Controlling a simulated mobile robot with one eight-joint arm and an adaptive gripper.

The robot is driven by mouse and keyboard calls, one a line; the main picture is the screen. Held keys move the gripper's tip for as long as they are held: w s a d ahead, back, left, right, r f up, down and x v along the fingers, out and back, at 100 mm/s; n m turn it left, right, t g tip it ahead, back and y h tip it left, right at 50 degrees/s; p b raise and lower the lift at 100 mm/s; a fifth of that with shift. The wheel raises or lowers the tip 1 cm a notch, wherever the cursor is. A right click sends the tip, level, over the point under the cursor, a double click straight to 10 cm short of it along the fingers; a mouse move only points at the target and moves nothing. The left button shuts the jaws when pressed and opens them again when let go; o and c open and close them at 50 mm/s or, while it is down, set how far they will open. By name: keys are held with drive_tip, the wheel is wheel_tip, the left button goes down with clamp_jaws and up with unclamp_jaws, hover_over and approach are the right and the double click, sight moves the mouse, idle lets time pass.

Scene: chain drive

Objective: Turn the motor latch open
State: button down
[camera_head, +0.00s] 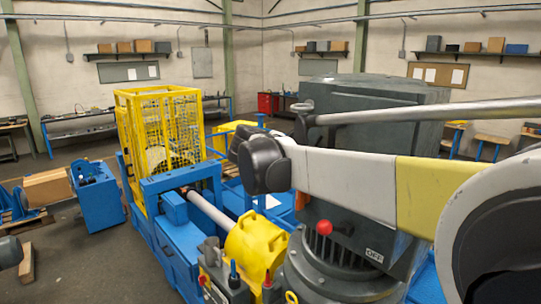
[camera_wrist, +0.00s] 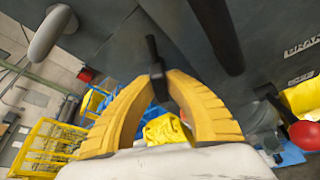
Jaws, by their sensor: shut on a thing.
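The motor housing is a large dark grey block (camera_head: 375,97) in the head view; it also fills much of the upper wrist view (camera_wrist: 195,25). The motor latch shows in the wrist view as a small black handle (camera_wrist: 153,50) that sticks up between my yellow fingertips. My gripper (camera_wrist: 163,80) is closed around the lower part of this handle, and the fingers hide part of it. In the head view my white and yellow arm crosses in front of the motor. I cannot make out the fingers or the latch there.
A lever with a red knob (camera_head: 324,227) stands near an OFF label on the motor; its knob shows at the right of the wrist view (camera_wrist: 305,135). A yellow guard cage (camera_head: 160,135) and a yellow coupling cover (camera_head: 257,245) stand to the left.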

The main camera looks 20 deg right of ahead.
drive_tip(key=n+g+b, duration=0.1)
drive_tip(key=n+g, duration=0.1)
drive_tip(key=n, duration=0.1)
drive_tip(key=shift+n+g+h, duration=0.3)
drive_tip(key=shift+n+g, duration=0.1)
idle(0.4)
drive_tip(key=c, duration=1.4)
unclamp_jaws()
drive_tip(key=shift+d, duration=0.1)
drive_tip(key=v, duration=1.2)
